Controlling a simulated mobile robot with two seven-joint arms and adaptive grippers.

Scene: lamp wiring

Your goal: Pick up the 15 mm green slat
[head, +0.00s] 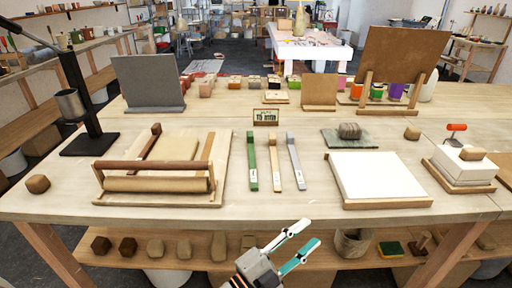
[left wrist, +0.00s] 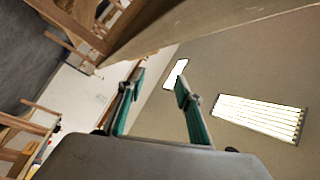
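The green slat (head: 252,162) lies on the table, left of a tan slat (head: 276,165) and a grey slat (head: 296,162). Each slat has a small label near its front end, too small to read. My left gripper (head: 294,246) is in front of the table's front edge, nearer to me than the slats, with its fingers spread and empty. In the left wrist view the fingers (left wrist: 160,92) are also apart, with nothing between them, and no slat shows. My right gripper is in neither view.
A wooden frame with a roller (head: 154,184) stands left of the slats. A white slab on a board (head: 380,176) lies to the right. A small sign (head: 265,116) stands behind them. A lower shelf (head: 200,236) holds several blocks. The table in front of the slats is clear.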

